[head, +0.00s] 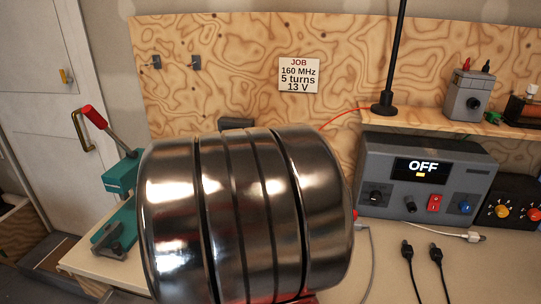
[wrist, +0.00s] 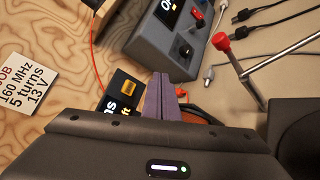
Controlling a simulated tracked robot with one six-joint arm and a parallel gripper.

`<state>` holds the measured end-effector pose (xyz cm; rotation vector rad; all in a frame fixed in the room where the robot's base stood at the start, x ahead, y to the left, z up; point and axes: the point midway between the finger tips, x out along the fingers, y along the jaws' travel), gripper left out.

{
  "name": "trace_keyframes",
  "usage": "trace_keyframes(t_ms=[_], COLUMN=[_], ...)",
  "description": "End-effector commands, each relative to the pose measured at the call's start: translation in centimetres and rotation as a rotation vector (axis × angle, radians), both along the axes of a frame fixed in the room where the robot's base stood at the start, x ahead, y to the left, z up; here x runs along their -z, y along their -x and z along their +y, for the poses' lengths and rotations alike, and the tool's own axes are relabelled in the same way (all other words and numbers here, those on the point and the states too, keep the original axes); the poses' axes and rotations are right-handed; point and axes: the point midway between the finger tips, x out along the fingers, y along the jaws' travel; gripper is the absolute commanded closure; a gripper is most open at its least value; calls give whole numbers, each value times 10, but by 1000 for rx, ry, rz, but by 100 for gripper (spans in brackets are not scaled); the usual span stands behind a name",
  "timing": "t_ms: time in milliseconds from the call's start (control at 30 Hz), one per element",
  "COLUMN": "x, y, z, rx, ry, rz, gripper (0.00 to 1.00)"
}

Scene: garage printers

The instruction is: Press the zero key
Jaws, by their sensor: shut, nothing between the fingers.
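My gripper (wrist: 161,92) shows in the wrist view as two purple-grey fingers, shut with nothing between them. Just left of the fingertips is a small black display unit (wrist: 117,103), partly cut off by my gripper body. It has partly hidden white lettering and a small orange patch at its upper edge. I cannot read the patch or tell whether it is the zero key. I cannot tell if the fingertips touch the unit. In the head view, my own shiny arm covers the middle, and the gripper and this unit are hidden.
A red knob on a metal rod (wrist: 221,40) stands right of my fingers. A grey power box (head: 427,180) reads OFF. A teal lever press (head: 122,176) stands at left. A job card (head: 299,75) reads 160 MHz, 5 turns, 13 V. Black leads (head: 410,262) lie on the bench.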

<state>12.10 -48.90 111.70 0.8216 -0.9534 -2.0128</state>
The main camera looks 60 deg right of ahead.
Motion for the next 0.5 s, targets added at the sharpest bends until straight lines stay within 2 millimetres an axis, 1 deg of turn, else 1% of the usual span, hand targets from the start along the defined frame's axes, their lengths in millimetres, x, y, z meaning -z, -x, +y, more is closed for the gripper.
trace_keyframes(t_ms=[333,500], x=[0,-1], y=[0,-2], z=[-1,-8], rx=[-1,-1], ry=[0,0], rz=[-1,-1], gripper=[100,100])
